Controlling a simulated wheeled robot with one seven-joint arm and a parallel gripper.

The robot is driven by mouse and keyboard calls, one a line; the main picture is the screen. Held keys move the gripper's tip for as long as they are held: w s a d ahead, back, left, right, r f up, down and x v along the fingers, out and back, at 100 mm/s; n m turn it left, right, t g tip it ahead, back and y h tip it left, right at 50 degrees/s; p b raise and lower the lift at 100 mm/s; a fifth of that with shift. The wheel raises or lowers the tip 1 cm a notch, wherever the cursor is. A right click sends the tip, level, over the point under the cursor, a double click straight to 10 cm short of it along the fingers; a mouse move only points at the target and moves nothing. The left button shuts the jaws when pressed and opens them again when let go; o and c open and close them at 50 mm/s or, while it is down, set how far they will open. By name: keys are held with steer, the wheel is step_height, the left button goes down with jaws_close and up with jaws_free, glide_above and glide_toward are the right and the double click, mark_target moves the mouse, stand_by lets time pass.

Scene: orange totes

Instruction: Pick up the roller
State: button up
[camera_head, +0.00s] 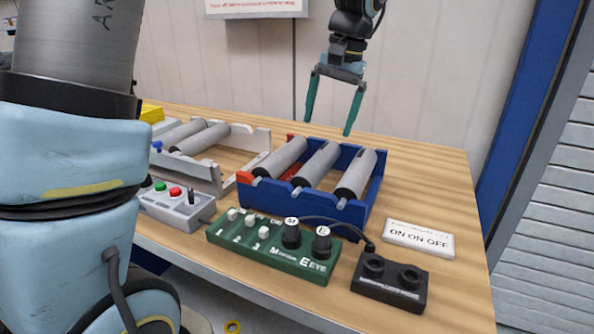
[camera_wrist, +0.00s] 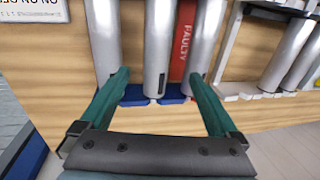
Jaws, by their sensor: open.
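A blue tray (camera_head: 258,198) on the wooden table holds three grey rollers side by side: a left one (camera_head: 281,156), a middle one (camera_head: 317,164) and a right one (camera_head: 356,175). My gripper (camera_head: 328,128) is open and empty, with green fingers pointing down above the back of this tray. In the wrist view, the middle roller (camera_wrist: 160,45) shows between my fingertips (camera_wrist: 158,75), apparently below them. The other two rollers (camera_wrist: 104,35) (camera_wrist: 205,35) lie on either side. I cannot tell the exact height gap. The far tray wall is partly hidden.
A white tray (camera_head: 262,141) with more rollers stands to the left. A red piece marked FAULTY (camera_wrist: 183,42) lies inside the blue tray. The table's back right is clear.

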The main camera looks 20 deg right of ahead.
mark_target(320, 157)
steer(key=f, duration=0.4)
steer(key=shift+w+a+f, duration=0.25)
steer(key=shift+w+a, duration=0.1)
steer(key=shift+a, duration=0.05)
steer(key=shift+a+f+p, duration=0.2)
steer(key=shift+f+p, duration=0.25)
steer(key=shift+f, duration=1.1)
steer(key=shift+a+f+p, duration=0.15)
steer(key=shift+f+p, duration=0.3)
steer(key=shift+f, duration=1.05)
jaws_close()
steer(key=shift+r, duration=0.1)
